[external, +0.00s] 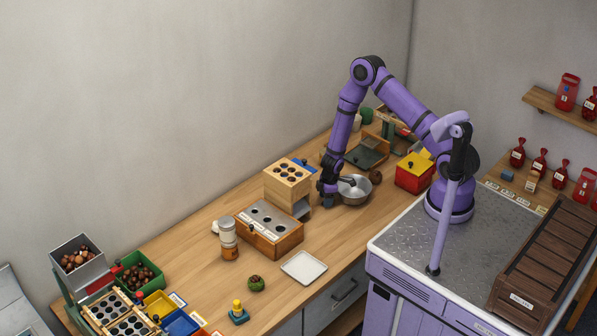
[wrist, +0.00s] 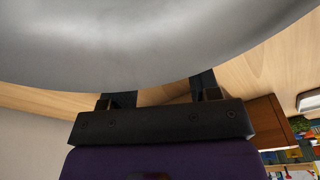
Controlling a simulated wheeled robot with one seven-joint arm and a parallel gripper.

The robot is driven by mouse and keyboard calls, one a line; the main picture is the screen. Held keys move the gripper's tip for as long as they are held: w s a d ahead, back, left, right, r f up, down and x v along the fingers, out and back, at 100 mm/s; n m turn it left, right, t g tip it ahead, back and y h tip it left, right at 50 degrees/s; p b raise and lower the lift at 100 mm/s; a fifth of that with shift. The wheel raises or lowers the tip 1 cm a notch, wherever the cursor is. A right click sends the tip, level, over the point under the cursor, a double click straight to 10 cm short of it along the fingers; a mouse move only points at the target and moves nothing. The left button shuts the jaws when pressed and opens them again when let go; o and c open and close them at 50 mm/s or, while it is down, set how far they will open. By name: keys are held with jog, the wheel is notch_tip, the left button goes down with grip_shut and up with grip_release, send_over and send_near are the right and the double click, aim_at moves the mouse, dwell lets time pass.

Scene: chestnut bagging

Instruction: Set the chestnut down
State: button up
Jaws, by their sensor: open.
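My gripper (external: 327,188) is low over the wooden table, at the left side of a metal bowl (external: 355,190). In the wrist view the two fingers (wrist: 160,97) are spread apart, and I see nothing held between them. The grey curved bowl wall (wrist: 150,40) fills the top of that view and hides the tips of the fingers. I cannot pick out a single chestnut at the gripper. Many chestnuts lie in a green bin (external: 159,281) and in a grey hopper (external: 76,240) at the lower left. The inside of the bowl looks empty, but it is small in view.
A stacked wooden box (external: 287,183) and a box with round holes (external: 268,239) stand left of my gripper.

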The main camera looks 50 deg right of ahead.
jog(key=shift+f, duration=0.55)
jog(key=c, duration=1)
grip_shut()
jog(key=shift+r, duration=0.15)
